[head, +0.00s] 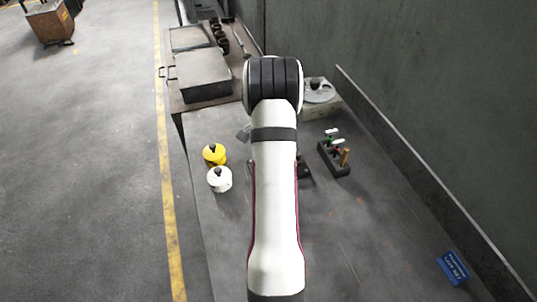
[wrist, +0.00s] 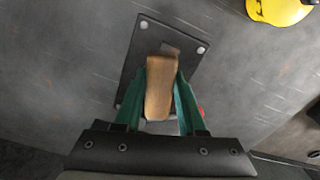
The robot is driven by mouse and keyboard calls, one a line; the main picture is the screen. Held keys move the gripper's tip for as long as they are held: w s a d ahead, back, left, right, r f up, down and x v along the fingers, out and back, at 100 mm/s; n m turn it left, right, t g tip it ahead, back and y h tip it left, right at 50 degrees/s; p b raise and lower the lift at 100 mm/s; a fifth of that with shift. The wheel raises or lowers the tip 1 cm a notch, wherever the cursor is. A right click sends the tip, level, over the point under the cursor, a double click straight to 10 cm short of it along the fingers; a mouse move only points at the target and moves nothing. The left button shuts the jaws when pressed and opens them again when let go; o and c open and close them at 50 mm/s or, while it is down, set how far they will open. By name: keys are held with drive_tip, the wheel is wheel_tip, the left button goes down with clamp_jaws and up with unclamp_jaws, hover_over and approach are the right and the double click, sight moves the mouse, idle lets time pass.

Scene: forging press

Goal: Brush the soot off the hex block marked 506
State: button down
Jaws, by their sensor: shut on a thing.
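My gripper (wrist: 161,82) is shut on a wooden handle (wrist: 160,92) between its green fingers, shown in the wrist view. The handle lies over a dark plate (wrist: 146,38) with pale bolts at its corners. What is at the handle's far end is mostly hidden, so I cannot tell whether bristles touch anything. No hex block and no number 506 can be made out; the handle, fingers and arm cover that area. In the head view my white arm hides the gripper.
A blue sign (head: 455,267) lies at lower right. Grey boxes (head: 203,74) sit at the back left.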

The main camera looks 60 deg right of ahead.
drive_tip(key=shift+f, duration=0.3)
drive_tip(key=shift+w+a, duration=0.45)
drive_tip(key=shift+a, duration=0.35)
drive_tip(key=shift+s+d, duration=0.45)
drive_tip(key=shift+d, duration=0.35)
drive_tip(key=shift+s+d, duration=0.4)
drive_tip(key=shift+d, duration=0.4)
drive_tip(key=shift+w+a, duration=0.45)
drive_tip(key=shift+a, duration=0.4)
drive_tip(key=shift+w+a, duration=0.4)
drive_tip(key=shift+a, duration=0.4)
drive_tip(key=shift+d, duration=0.15)
